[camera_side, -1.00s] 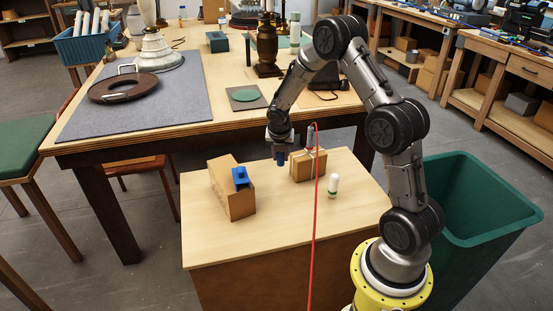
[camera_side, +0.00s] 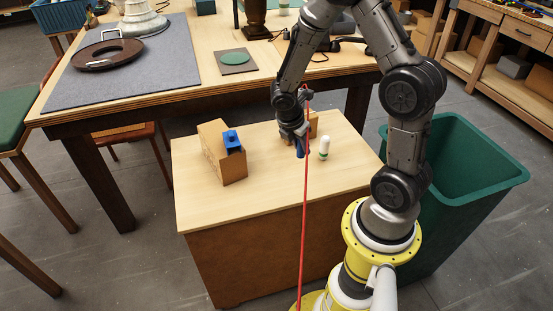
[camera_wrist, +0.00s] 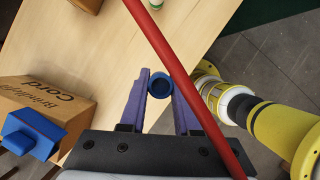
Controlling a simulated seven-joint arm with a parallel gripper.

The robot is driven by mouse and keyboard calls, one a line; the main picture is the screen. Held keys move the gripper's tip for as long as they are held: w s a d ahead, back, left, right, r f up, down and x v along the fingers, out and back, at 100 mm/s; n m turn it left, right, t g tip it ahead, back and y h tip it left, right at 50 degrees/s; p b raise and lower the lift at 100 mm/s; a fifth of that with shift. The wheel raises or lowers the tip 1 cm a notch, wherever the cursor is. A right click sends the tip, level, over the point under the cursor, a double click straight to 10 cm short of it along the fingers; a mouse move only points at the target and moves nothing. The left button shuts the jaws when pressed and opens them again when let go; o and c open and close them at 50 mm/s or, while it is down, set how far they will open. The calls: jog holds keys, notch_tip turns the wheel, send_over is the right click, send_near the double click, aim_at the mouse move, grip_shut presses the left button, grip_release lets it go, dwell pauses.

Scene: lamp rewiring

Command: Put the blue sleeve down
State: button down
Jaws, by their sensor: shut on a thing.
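The blue sleeve (camera_wrist: 160,84) shows in the wrist view as a short dark-blue ring, seen end-on. My gripper (camera_wrist: 160,76) is shut on it, with one purple finger on each side. In the side view my gripper (camera_side: 301,147) points down over the right part of the small wooden bench top (camera_side: 250,192), in front of a small cardboard box (camera_side: 313,124). The sleeve cannot be told apart from the bluish fingers there. I cannot tell the height of the sleeve above the bench.
A cardboard cord box (camera_side: 215,155) with a blue block (camera_side: 232,142) on it stands left on the bench. A white-and-green cylinder (camera_side: 324,148) stands right of my gripper. A red cord (camera_side: 305,220) crosses the view. A green bin (camera_side: 455,190) is at right.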

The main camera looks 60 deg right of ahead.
jog(key=w+d+f, duration=0.2)
jog(key=w, duration=0.1)
jog(key=w+d+f, duration=0.2)
jog(key=w+f, duration=0.1)
jog(key=w, duration=0.1)
jog(key=w+d+f, duration=0.2)
jog(key=w+f, duration=0.1)
jog(key=shift+w+d+f, duration=0.25)
jog(key=shift+w+d, duration=0.1)
jog(key=shift+w, duration=0.05)
jog(key=shift+w+d+f, duration=0.25)
jog(key=shift+w+f, duration=0.15)
jog(key=shift+f, duration=1.8)
jog(key=c, duration=0.6)
grip_release()
jog(key=shift+f, duration=0.1)
